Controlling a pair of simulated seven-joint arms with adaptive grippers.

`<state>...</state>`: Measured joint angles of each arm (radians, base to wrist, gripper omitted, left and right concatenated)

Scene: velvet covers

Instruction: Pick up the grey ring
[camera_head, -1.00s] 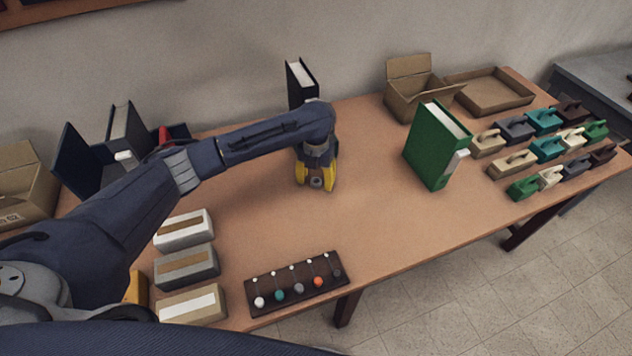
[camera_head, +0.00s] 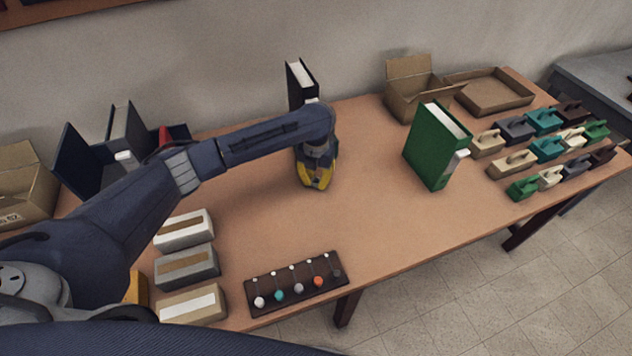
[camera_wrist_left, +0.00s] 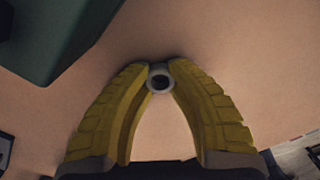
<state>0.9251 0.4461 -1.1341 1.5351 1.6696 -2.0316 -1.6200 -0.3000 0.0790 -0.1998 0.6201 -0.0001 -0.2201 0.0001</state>
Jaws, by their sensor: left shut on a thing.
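The grey ring (camera_wrist_left: 160,83) is small and round with a dark hole. In the left wrist view it sits between the yellow fingertips of my left gripper (camera_wrist_left: 160,74), which are shut on it. In the head view my left gripper (camera_head: 316,184) points down at the table, in front of the dark binder, and the ring is hidden by its fingers. I cannot tell whether the ring still touches the table. My right gripper is not in view.
A dark binder (camera_head: 301,84) stands just behind my left gripper. A green binder (camera_head: 428,146) stands to the right. A dark board with several coloured balls (camera_head: 334,285) lies at the front edge. The table (camera_head: 370,215) is clear between them.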

